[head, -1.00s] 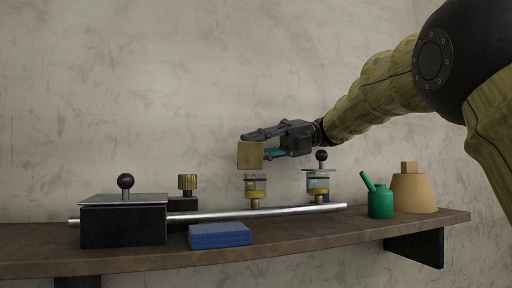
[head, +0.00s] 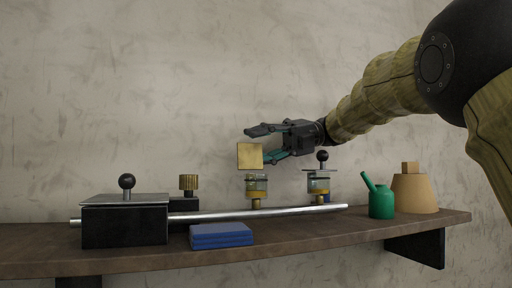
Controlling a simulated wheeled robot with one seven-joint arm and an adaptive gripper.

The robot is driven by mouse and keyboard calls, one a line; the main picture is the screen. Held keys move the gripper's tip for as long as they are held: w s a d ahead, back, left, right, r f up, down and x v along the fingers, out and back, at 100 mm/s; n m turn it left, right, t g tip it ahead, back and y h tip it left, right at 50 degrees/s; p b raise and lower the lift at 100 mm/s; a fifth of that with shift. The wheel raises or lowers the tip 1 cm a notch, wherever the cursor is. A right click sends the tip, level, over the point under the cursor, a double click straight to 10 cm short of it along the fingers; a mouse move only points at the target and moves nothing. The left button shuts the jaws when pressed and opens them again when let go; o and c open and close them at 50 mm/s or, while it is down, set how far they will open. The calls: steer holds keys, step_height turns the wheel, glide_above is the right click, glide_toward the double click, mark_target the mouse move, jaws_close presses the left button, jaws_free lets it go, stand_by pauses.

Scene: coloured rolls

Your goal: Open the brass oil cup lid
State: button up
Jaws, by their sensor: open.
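The brass oil cup (head: 256,188) is a small glass cup with brass fittings on the shelf, left of a second cup. Its square brass lid (head: 250,156) stands upright above the cup's left side, its flat face toward the camera. My gripper (head: 256,146) reaches in from the right, just above the cup. Its fingers are spread, with one finger above and one below, the lower tip close to the lid's right edge. I cannot tell whether that tip touches the lid. Nothing is held.
A second glass cup (head: 319,184) with a grey lid and black knob stands to the right. A silver rod (head: 210,216), black box (head: 125,226), blue block (head: 220,235), brass knob (head: 188,183), green oil can (head: 381,200) and tan cone (head: 413,193) share the brown shelf (head: 330,232).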

steer(key=v, duration=1.1)
steer(key=shift+d, duration=0.2)
